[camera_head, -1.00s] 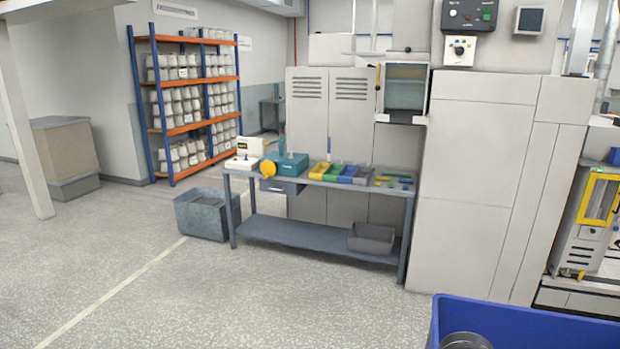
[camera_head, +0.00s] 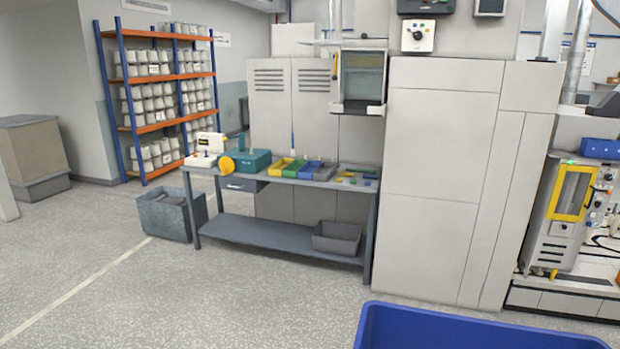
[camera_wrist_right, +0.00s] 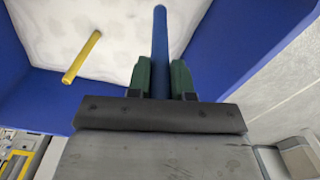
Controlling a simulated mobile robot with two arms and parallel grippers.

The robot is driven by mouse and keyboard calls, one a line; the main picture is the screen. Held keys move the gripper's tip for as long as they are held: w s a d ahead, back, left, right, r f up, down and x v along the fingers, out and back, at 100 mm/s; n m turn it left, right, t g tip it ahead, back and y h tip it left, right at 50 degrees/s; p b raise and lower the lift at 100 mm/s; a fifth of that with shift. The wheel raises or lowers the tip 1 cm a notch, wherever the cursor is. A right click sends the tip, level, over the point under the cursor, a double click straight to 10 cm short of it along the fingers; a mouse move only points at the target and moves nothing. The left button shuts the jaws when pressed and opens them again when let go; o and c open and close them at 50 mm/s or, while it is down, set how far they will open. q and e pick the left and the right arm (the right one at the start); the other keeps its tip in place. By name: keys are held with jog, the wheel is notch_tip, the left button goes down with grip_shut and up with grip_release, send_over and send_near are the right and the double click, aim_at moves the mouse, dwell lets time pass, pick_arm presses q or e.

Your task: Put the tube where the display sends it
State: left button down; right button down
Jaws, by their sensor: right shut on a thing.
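A blue tube (camera_wrist_right: 160,45) stands between the two green fingers of my right gripper (camera_wrist_right: 160,78) in the right wrist view. The gripper is shut on it. A yellow tube (camera_wrist_right: 82,57) lies apart to the left, over the white floor of a blue bin (camera_wrist_right: 210,30). The bin's blue rim (camera_head: 480,325) also shows at the bottom of the head view. On the bench stands a white box with a small dark screen (camera_head: 209,142), too small to read. My left gripper is in neither view.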

jog(key=w+d+r+m+b, duration=0.25)
jog(key=w+d, duration=0.45)
jog(key=d, duration=0.4)
jog(key=w+d+r+m, duration=0.3)
jog(key=w+d+r, duration=0.1)
jog(key=d+r, duration=0.7)
jog(key=f+b, duration=0.1)
jog(key=f, duration=0.1)
jog(key=a+f+b, duration=0.1)
jog(key=f+b, duration=0.1)
jog(key=f, duration=0.1)
jog(key=shift+a, duration=0.1)
jog(key=c, duration=0.9)
grip_release()
